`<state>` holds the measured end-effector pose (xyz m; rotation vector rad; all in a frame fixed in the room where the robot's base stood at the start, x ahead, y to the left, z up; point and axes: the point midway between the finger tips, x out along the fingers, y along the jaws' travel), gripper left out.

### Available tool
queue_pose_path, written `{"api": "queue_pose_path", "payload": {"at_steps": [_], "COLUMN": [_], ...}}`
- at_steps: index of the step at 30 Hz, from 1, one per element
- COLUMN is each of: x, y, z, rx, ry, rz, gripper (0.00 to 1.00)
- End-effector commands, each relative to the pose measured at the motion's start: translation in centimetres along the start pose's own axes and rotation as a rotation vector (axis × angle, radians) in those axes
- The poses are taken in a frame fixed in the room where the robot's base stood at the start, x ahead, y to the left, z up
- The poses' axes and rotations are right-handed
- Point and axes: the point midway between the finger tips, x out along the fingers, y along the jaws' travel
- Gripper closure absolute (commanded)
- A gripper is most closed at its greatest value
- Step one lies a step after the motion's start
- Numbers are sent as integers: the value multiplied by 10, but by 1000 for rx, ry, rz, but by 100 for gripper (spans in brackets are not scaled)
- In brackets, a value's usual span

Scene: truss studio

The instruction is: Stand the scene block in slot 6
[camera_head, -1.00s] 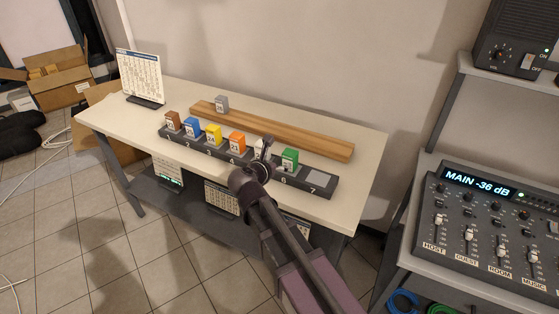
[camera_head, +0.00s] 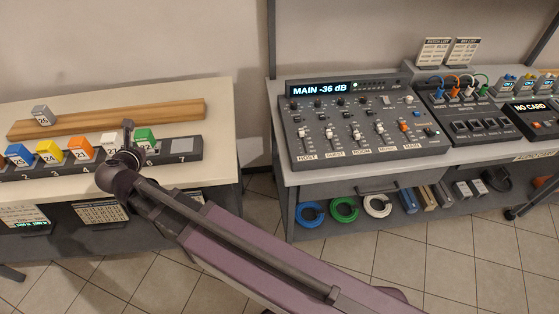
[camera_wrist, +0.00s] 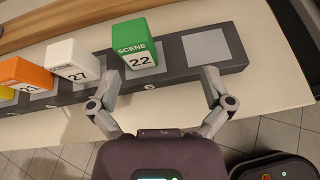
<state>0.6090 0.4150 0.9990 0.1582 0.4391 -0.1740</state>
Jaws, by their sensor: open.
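A green scene block (camera_wrist: 132,46) marked 22 stands in the numbered dark rack (camera_wrist: 214,72), behind the label 6. It also shows in the head view (camera_head: 145,135), partly behind my gripper (camera_head: 128,135). A white block (camera_wrist: 72,60) marked 27 stands to its left, and an orange block (camera_wrist: 25,73) further left. The pale square of slot 7 (camera_wrist: 206,47) is bare. In the wrist view my gripper (camera_wrist: 161,78) is open and empty, its fingers apart in front of the rack near the green block. I cannot tell any touch.
Blue (camera_head: 18,154) and yellow (camera_head: 49,151) blocks stand left in the rack. A mixer desk (camera_head: 360,130) stands right, across a gap. The white table top (camera_head: 220,110) is clear at its right end.

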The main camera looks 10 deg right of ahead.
Motion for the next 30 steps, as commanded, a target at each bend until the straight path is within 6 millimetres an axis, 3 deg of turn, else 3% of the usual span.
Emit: {"api": "queue_pose_path", "payload": {"at_steps": [9,15,22,30], "x": [48,67,77,75], "y": [-104,-171,-243,-317], "z": [2,-2,-10,-22], "rx": [482,820,1204,1641], "ry": [129,183,211,198], "rz": [-228,-402,-617,-891], "gripper": [0,0,0,0]}}
